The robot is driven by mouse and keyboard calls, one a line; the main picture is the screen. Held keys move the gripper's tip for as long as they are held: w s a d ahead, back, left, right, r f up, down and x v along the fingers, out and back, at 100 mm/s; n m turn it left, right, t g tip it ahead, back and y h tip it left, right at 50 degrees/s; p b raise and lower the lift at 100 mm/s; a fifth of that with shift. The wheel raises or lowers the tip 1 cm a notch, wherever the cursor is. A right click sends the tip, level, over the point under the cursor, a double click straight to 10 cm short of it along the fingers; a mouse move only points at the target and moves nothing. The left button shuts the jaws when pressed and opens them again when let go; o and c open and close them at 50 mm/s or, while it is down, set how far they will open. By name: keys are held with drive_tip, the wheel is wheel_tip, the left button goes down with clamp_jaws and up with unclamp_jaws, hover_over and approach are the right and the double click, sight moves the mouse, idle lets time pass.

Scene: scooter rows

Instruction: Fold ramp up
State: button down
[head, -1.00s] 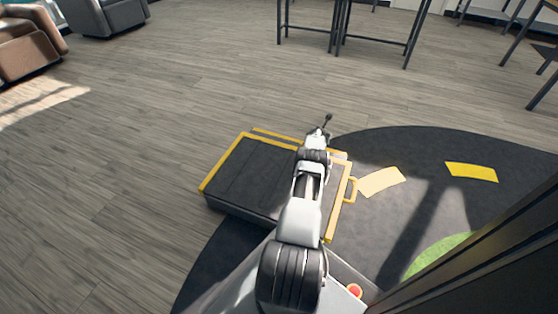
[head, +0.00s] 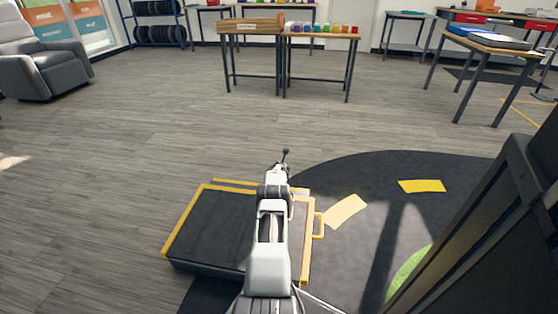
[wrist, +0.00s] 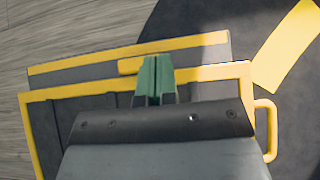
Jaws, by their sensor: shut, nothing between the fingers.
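The ramp (head: 205,232) is a dark panel with yellow edges lying low and flat at the lower middle of the head view, partly on the round black mat. A yellow loop handle (head: 319,225) stands out from its right side; it also shows in the wrist view (wrist: 268,130). My gripper (head: 282,163) is above the ramp's far edge, and my arm hides part of the ramp. In the wrist view my gripper's green fingers (wrist: 155,62) are together and empty, over the far yellow edge beside a short yellow bar (wrist: 130,66). I cannot tell if they touch it.
The black mat (head: 370,175) carries yellow patches (head: 422,186) and a green area. A dark post (head: 480,230) rises close on the right. Tables (head: 252,27) stand at the back, and a grey armchair (head: 42,65) at the left. The wooden floor between is clear.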

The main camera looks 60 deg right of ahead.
wheel_tip(320, 180, up, 8)
drive_tip(key=w+d+p, duration=0.1)
drive_tip(key=d, duration=0.1)
drive_tip(key=shift+d+r, duration=0.25)
